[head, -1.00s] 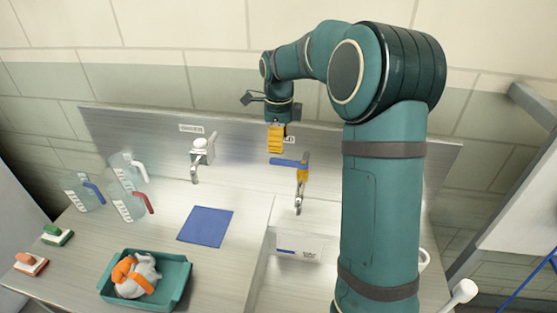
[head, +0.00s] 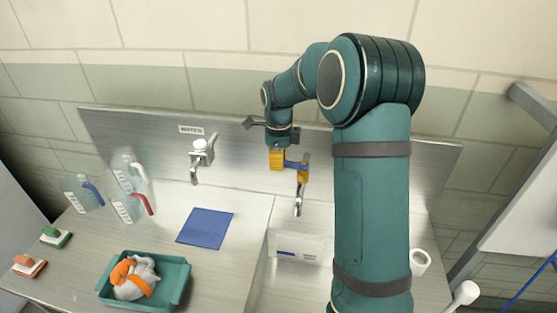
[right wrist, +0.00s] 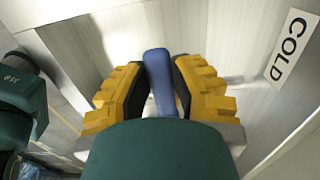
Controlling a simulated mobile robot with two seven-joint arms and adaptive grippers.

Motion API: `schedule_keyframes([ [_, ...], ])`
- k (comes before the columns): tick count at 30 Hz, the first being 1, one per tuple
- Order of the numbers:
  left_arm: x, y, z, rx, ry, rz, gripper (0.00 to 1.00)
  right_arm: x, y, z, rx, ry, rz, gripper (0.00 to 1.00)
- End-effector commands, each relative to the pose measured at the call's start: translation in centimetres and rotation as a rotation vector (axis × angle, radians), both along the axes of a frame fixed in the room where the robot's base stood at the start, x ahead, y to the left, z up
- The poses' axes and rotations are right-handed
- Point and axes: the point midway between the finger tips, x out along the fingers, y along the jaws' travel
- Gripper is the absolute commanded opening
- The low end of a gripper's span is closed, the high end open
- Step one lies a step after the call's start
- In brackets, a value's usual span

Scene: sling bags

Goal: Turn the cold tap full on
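The lever lies nearly level, pointing left from the tap body. My right gripper (head: 277,166) is at the lever's left end and hides part of it. In the right wrist view the blue lever (right wrist: 160,80) lies between the two yellow fingers with black pads. The pads are close on both sides; whether they press on it is unclear. A COLD label (right wrist: 288,44) is on the wall. My left gripper is not in view.
A white tap (head: 200,155) stands to the left. A blue mat (head: 205,228), jugs (head: 127,205), brushes (head: 55,236) and a green tray (head: 180,286) with an orange-strapped grey bundle occupy the left counter. A white cup (head: 420,262) stands right of my arm.

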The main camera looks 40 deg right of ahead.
Motion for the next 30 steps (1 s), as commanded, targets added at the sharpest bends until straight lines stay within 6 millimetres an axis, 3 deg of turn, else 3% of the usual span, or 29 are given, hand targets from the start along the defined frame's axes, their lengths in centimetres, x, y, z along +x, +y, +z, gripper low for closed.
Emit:
schedule_keyframes([
  [16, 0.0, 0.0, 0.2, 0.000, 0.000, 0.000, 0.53, -0.3, 0.3, -0.1, 0.001, 0.002, 0.046, 0.00],
  [30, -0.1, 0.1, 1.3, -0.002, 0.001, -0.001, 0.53, -2.3, 1.9, -0.1, 0.002, 0.005, 0.404, 0.00],
])
